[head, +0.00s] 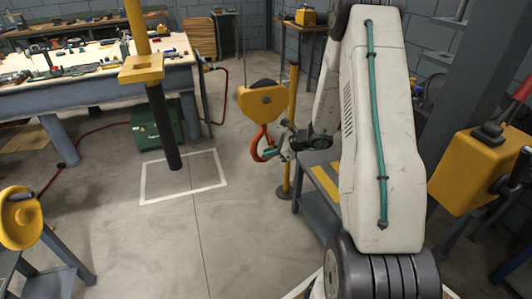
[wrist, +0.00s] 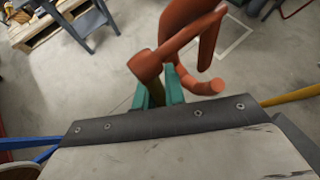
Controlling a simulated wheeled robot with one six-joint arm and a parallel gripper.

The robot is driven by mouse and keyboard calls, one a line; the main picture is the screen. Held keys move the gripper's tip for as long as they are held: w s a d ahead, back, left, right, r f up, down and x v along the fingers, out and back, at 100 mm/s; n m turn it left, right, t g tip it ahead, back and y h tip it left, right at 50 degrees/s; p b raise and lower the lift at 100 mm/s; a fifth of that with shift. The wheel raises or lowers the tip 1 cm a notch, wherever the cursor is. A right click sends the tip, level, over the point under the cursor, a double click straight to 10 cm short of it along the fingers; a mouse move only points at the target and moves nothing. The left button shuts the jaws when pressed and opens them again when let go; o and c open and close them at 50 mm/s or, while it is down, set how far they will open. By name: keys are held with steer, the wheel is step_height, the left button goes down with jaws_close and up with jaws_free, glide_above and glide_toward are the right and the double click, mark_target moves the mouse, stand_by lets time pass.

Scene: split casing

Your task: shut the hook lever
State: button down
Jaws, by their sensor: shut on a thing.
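The orange hook (head: 258,146) hangs below a yellow hook block (head: 262,101) in the middle of the head view. In the wrist view the curved hook (wrist: 209,40) fills the top middle. The hook lever (wrist: 180,48) is an orange bar with a round boss at its lower left end, crossing in front of the hook. My gripper (head: 275,151) is at the hook's right side in the head view. Its teal fingers (wrist: 158,88) reach up to the lever's boss end and are shut on the lever. The exact contact is partly hidden by the fingers and the dark gripper body.
A yellow post (head: 292,130) stands just right of the hook. A dark bench (head: 325,178) with yellow stripes is under my arm. A cluttered workbench (head: 95,85) and a green box (head: 155,125) are at the left. The floor below the hook is clear.

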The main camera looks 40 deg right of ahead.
steer(key=shift+s+d+r+n+g+h, duration=0.1)
steer(key=shift+d+n+g+h, duration=0.3)
steer(key=shift+h, duration=0.35)
steer(key=shift+s+d+n+g+h, duration=0.1)
steer(key=shift+d+n+g+h, duration=0.15)
steer(key=shift+d+h, duration=0.35)
steer(key=shift+a+h, duration=0.15)
steer(key=shift+h, duration=0.1)
steer(key=c, duration=1.7)
jaws_free()
steer(key=shift+c, duration=0.2)
steer(key=v, duration=0.7)
steer(key=shift+s+r, duration=0.2)
steer(key=shift+r, duration=0.15)
